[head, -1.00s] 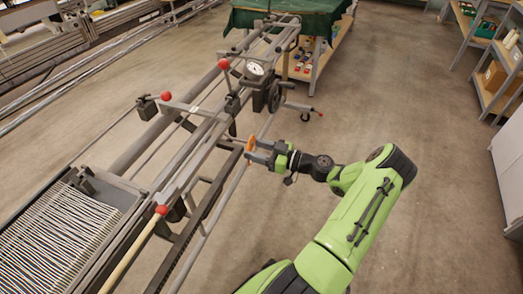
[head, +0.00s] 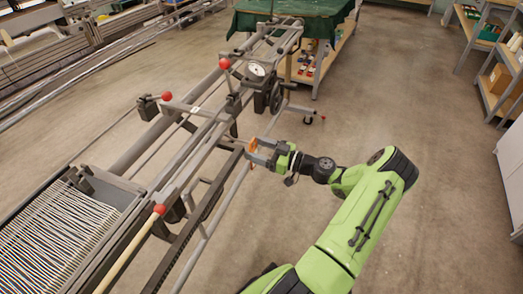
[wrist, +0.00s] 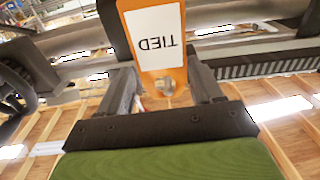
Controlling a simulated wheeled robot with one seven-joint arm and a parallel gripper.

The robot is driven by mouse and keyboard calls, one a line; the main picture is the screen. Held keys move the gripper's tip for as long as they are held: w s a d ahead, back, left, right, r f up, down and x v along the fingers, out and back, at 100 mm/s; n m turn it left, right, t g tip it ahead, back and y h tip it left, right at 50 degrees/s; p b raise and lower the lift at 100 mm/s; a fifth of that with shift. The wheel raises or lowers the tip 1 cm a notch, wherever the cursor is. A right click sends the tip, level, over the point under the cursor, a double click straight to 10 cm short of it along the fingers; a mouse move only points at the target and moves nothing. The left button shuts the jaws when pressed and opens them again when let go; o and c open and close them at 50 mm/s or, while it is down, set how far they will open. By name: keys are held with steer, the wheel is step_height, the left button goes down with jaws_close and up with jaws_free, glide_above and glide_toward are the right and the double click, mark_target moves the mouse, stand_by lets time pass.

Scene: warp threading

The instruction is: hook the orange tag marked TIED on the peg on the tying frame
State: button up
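The orange tag (head: 252,144) is at the tips of my gripper (head: 254,150) in the head view, beside the right side of the grey tying frame (head: 188,108). In the wrist view the tag (wrist: 175,63) stands between the two dark fingers (wrist: 163,92), and its edges appear to meet both of them. Its white label reads TIED upside down, and a small grey round spot shows near its lower end. I cannot pick out the peg in either view. I cannot tell whether the tag touches the frame.
Long rails of the frame run close to my gripper's left, with red-knobbed levers (head: 160,210) and a round dial (head: 257,70). White threads (head: 45,240) fill the lower left. A green-covered table (head: 285,22) stands behind. Shelves (head: 495,95) stand at the right; open floor lies between.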

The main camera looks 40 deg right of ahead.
steer(key=shift+o, duration=0.7)
steer(key=shift+w+a+f+g, duration=0.3)
steer(key=shift+w+a+f, duration=0.15)
steer(key=shift+a, duration=0.15)
steer(key=p+v, duration=0.2)
steer(key=v, duration=1.5)
steer(key=shift+d, duration=0.4)
